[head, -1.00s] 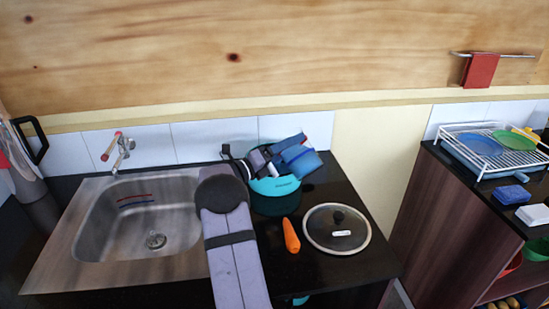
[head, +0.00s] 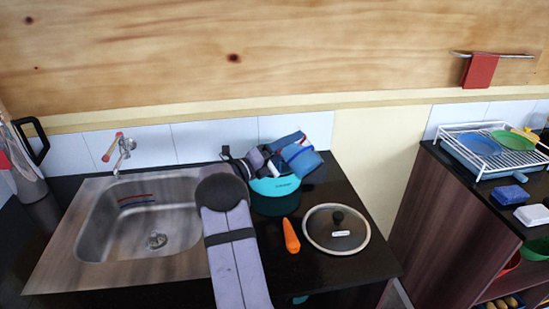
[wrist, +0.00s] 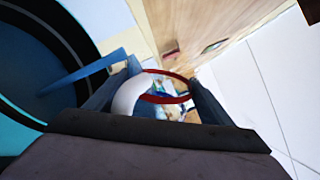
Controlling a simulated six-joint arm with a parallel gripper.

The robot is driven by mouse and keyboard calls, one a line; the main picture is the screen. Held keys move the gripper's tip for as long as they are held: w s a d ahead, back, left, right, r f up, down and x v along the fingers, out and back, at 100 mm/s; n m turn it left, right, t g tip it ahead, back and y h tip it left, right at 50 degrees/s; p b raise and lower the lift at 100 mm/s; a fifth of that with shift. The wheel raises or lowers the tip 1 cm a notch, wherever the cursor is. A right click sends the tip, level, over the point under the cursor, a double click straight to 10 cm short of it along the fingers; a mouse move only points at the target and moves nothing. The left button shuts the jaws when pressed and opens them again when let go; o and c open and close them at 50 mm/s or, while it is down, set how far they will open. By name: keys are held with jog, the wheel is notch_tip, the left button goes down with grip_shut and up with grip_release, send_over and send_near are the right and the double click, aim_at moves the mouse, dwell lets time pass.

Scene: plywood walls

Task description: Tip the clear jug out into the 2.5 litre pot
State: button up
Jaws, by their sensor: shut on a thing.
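The teal pot (head: 272,187) stands on the dark counter right of the sink, uncovered. In the wrist view its dark inside and teal rim (wrist: 22,115) fill the left side. My gripper (head: 287,148) is over the pot, shut on the clear jug (head: 304,160), which looks blue and is tilted at the pot's right upper edge. In the wrist view the jug's red ring (wrist: 170,74) and a white curved part (wrist: 128,95) show between my fingers. A blue strip (wrist: 85,72) crosses the pot's opening; I cannot tell whether it is liquid. The pot's contents are unclear.
A carrot (head: 291,236) and a glass lid (head: 337,229) lie in front of and right of the pot. The sink (head: 130,225) is left, with a tap (head: 120,150) behind. A dish rack (head: 492,155) stands on the right-hand counter. Wall tiles are close behind the pot.

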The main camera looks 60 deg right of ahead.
jog(key=shift+r+n+p, duration=0.3)
jog(key=shift+n+p, duration=0.05)
jog(key=shift+n, duration=0.05)
jog(key=shift+w+d+f+n+p, duration=0.1)
jog(key=shift+w+f+n+p, duration=0.25)
jog(key=shift+n+p, duration=0.7)
dwell(0.8)
jog(key=shift+w+d+r+n+h+p, duration=0.15)
jog(key=shift+w+n+p, duration=0.3)
jog(key=shift+w+p, duration=0.05)
jog(key=shift+w+d+r+n+h+p, duration=0.1)
jog(key=shift+w+n+h+p, duration=0.05)
jog(key=shift+w+n+p, duration=0.3)
dwell(0.5)
jog(key=shift+w+d+r+n+t+p, duration=0.1)
jog(key=shift+w+r+n+t+p, duration=0.15)
jog(key=shift+n+p, duration=0.35)
jog(key=shift+w+r+n+t+p, duration=0.1)
jog(key=shift+w+n+t+p, duration=0.05)
jog(key=shift+n+t+p, duration=0.3)
dwell(0.4)
